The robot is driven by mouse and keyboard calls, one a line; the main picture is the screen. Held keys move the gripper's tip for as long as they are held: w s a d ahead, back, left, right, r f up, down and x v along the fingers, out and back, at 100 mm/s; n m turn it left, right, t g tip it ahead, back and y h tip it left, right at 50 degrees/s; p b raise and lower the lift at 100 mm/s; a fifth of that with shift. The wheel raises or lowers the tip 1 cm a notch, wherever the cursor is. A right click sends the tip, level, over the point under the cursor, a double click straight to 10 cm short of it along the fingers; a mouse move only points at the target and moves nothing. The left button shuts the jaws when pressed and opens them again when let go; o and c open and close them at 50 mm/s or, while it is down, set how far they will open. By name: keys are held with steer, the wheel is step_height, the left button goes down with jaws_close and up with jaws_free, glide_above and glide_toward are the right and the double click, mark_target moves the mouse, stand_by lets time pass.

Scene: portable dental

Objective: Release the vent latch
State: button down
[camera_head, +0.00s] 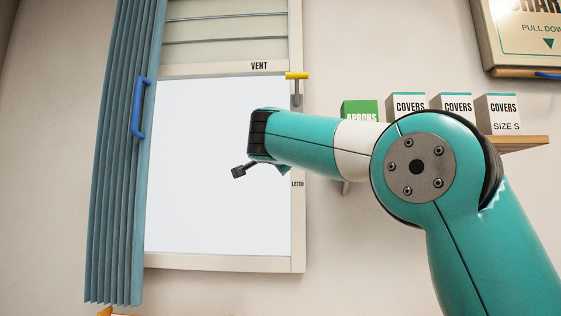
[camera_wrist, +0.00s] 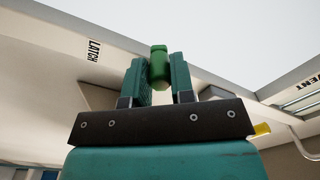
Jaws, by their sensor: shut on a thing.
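In the wrist view my gripper (camera_wrist: 158,75) has its two teal fingers shut on a green latch handle (camera_wrist: 159,55), with one finger on each side. The handle is at the window frame (camera_wrist: 60,33), near the printed word LATCH. I cannot tell the latch's exact angle.
A yellow handle (camera_head: 297,76) sticks out at the frame's upper right. A blue folded curtain (camera_head: 115,180) with a blue handle (camera_head: 138,108) hangs at the left.

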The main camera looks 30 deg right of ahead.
steer(key=shift+r, duration=0.1)
steer(key=c, duration=1)
jaws_free()
steer(key=shift+s, duration=0.1)
steer(key=b+v, duration=0.5)
steer(key=v, duration=1.2)
steer(key=shift+s+a, duration=0.1)
